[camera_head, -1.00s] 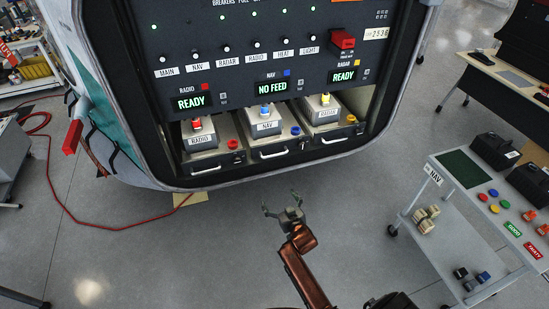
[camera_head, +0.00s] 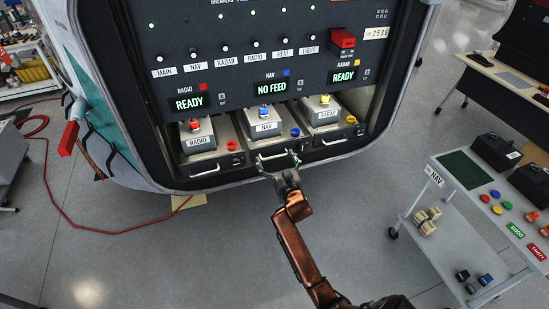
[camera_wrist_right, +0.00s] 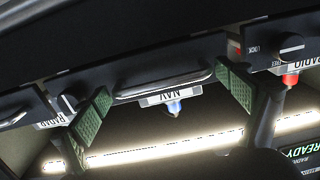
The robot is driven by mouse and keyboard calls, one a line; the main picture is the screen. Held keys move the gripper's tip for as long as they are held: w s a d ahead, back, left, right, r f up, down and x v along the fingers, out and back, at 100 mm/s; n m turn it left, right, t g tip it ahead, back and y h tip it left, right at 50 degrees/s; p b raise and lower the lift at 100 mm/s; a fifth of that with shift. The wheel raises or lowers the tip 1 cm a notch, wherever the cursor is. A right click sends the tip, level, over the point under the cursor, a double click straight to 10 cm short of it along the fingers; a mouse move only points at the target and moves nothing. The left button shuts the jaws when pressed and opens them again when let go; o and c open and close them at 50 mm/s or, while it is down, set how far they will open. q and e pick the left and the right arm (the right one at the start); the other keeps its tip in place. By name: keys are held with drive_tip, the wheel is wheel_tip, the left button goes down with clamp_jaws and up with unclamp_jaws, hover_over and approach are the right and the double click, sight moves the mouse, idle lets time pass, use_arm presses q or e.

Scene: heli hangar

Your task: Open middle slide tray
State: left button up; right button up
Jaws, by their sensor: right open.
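The middle slide tray (camera_head: 281,143) sits in the lower bay of the panel, level with its neighbours. It carries a grey NAV box (camera_head: 265,128) with a blue knob on top. My right gripper (camera_head: 278,159) is open at the front of this tray. In the right wrist view its green finger pads (camera_wrist_right: 165,101) are spread on either side of the tray's silver bar handle (camera_wrist_right: 163,84), with gaps left and right. I cannot tell whether anything touches. My left gripper is not in view.
The RADIO tray (camera_head: 207,163) is to the left and the RADAR tray (camera_head: 333,135) to the right, both close by. The display above the middle tray reads NO FEED (camera_head: 272,87). A white cart (camera_head: 432,188) stands at the right; the floor between is clear.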

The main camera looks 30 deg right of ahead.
drive_tip(key=c, duration=1.4)
